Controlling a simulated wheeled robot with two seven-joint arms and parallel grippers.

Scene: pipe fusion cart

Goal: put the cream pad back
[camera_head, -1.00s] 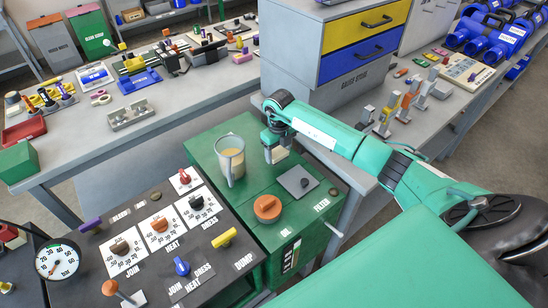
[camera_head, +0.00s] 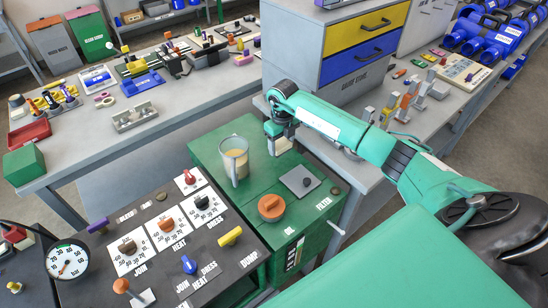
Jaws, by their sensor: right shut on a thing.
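My right gripper (camera_head: 273,143) points down above the far edge of the green cart top (camera_head: 215,138), just right of the clear jug (camera_head: 234,165). It is shut on the cream pad (camera_head: 285,146), which shows as a small pale patch at the fingertips. The fingers hide part of the pad, and I cannot tell clearly whether it clears the cart top. My left gripper is not in view.
The jug has cream-coloured contents and stands close to my gripper. An orange round knob (camera_head: 271,207) is nearer on the cart. A black control panel (camera_head: 150,215) with dials adjoins it. Metal clamps and a drawer cabinet (camera_head: 350,50) stand on the bench behind my arm.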

